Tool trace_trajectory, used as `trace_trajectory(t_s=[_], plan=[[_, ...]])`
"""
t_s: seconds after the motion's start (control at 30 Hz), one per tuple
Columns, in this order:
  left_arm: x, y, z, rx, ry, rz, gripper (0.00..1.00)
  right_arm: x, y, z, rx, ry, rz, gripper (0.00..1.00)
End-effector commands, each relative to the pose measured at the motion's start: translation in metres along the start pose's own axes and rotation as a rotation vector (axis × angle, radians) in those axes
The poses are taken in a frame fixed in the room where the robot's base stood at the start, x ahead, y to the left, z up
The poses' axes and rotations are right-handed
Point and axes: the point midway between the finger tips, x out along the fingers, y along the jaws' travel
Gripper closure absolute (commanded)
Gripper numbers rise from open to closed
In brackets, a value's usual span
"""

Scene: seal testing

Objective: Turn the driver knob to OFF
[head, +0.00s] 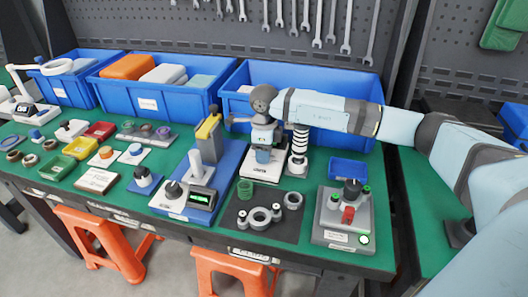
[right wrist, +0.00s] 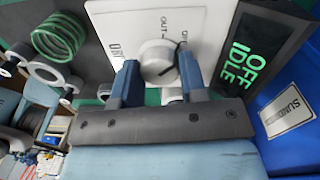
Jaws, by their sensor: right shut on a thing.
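The driver knob (right wrist: 157,62) is a round white knob on a white panel (right wrist: 205,30), with labels around it that I can only partly read, one being OUT. A dark pointer line shows on the knob; which label it points to I cannot tell. A dark display (right wrist: 240,60) beside it reads OFF and IDLE in green. My right gripper (right wrist: 158,80) is shut on the knob, one blue finger on each side. In the head view my right gripper (head: 263,156) is over the white-based unit (head: 262,175) and hides the knob. My left gripper is not in view.
A coil spring post (head: 299,145) stands just right of the gripper. A blue bin (head: 330,100) is behind. A green coil (head: 245,188) and grey flange part (head: 260,217) lie in front on a dark mat. A blue-based tester (head: 200,175) stands left, a grey control box (head: 335,228) right.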

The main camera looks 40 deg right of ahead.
Motion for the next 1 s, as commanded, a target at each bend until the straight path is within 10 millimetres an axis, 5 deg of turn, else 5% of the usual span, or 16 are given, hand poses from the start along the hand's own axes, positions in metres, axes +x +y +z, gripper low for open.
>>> trace_trajectory(t_s=[0.2,0.23,0.33,0.67,1.0], plan=[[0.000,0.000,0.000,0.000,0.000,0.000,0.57,-0.001,0.000,0.000,0.001,0.000,0.000,0.84],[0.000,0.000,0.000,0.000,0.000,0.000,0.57,-0.001,0.000,0.000,0.001,0.000,0.000,0.59],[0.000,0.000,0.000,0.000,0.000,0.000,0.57,-0.001,0.000,0.000,0.001,0.000,0.000,0.36],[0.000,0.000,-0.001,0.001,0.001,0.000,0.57,-0.003,0.000,0.000,0.002,0.000,-0.001,0.35],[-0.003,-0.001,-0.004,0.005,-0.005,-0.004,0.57,-0.066,-0.001,0.000,0.001,-0.003,-0.004,0.35]])
